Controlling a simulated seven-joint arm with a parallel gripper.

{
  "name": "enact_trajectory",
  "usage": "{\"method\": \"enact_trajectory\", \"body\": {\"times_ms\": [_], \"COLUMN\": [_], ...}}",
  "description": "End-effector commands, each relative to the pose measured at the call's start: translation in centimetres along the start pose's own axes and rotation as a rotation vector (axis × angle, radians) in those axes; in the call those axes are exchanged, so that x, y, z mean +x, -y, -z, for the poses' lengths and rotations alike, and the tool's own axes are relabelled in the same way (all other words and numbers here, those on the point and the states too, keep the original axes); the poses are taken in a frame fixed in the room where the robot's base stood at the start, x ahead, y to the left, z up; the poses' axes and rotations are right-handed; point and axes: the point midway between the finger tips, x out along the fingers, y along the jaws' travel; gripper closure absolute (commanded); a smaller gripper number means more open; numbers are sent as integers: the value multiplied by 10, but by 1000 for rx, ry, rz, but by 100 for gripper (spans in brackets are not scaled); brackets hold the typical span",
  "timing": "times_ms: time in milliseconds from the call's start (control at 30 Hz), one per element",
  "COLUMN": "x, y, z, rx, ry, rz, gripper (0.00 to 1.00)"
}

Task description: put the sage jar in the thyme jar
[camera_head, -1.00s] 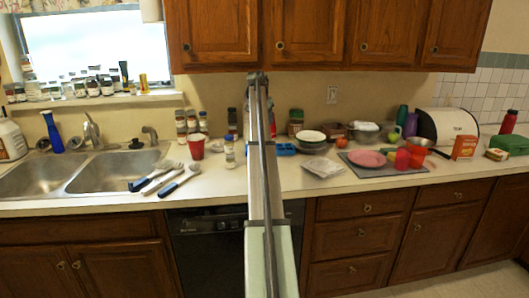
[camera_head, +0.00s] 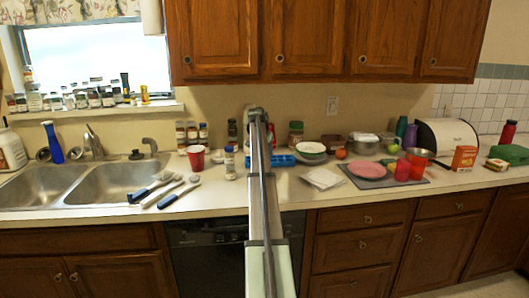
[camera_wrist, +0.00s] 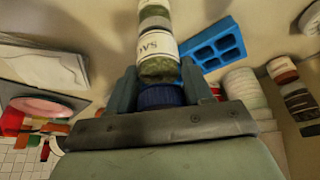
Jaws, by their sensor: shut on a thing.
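In the wrist view, my gripper (camera_wrist: 158,86) is shut on the sage jar (camera_wrist: 158,44). In the head view my arm hides the gripper and this jar. I cannot tell which jar is the thyme jar; no other label is readable. Candidates on the counter include a jar standing alone (camera_head: 230,162) left of my arm, and a green-lidded jar (camera_head: 295,134) right of it. A pale jar (camera_wrist: 241,88) shows beside the gripper in the wrist view.
A blue compartment tray (camera_wrist: 211,46) lies close to the held jar. A red cup (camera_head: 196,157) and dark-handled utensils (camera_head: 165,188) are left of my arm. Stacked bowls (camera_head: 311,149), a white packet (camera_head: 324,178) and a pink plate (camera_head: 367,169) are right. The counter front is clear near my arm.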

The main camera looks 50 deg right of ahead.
Motion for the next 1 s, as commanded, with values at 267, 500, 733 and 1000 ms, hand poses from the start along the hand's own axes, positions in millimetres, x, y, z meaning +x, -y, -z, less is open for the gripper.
{"method": "enact_trajectory", "body": {"times_ms": [267,500,733,1000], "x": [0,2,2,-6], "y": [0,0,0,0], "z": [0,-1,-1,0], "rx": [0,0,0,0], "ry": [0,0,0,-1], "rz": [0,0,0,0], "gripper": [83,36,24,24]}}
